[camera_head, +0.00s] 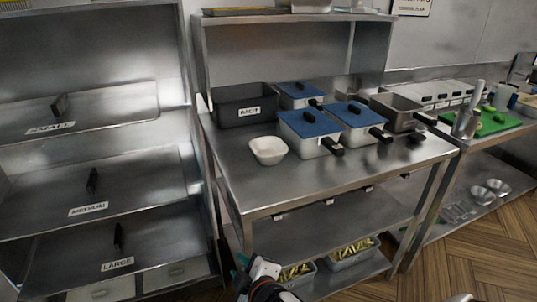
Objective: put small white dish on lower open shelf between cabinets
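The small white dish (268,151) sits upright on the steel table top (240,178), near its left front, and looks empty. Under the table is an open middle shelf (325,228), bare where I see it. A lower shelf (370,270) below that bears containers of fries. My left gripper is not in view.
Blue-lidded containers (310,126), a black bin (244,105) and a steel pan (398,110) stand behind and right of the dish. A counter with a green board (490,122) is at right.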

